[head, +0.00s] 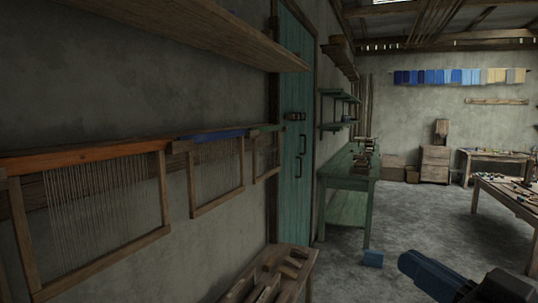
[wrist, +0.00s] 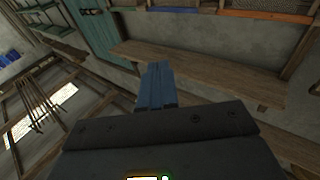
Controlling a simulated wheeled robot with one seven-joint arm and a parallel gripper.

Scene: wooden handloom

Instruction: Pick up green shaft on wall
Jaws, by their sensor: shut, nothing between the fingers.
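The green shaft (head: 267,130) is the top bar of the smallest-looking, farthest of three heddle frames on the left wall, beside the teal door. Threads hang below it within a wooden frame. My gripper (wrist: 157,70) shows blue fingers in the wrist view, closed together and empty. It is well apart from the wall frames.
Nearer frames have a blue shaft (head: 212,135) and an orange shaft (head: 85,158). A wooden shelf (head: 200,25) juts out above them; it also shows in the wrist view (wrist: 215,75). A wooden bench (head: 310,254) stands below. A green table (head: 343,184) is beyond the door (head: 293,150).

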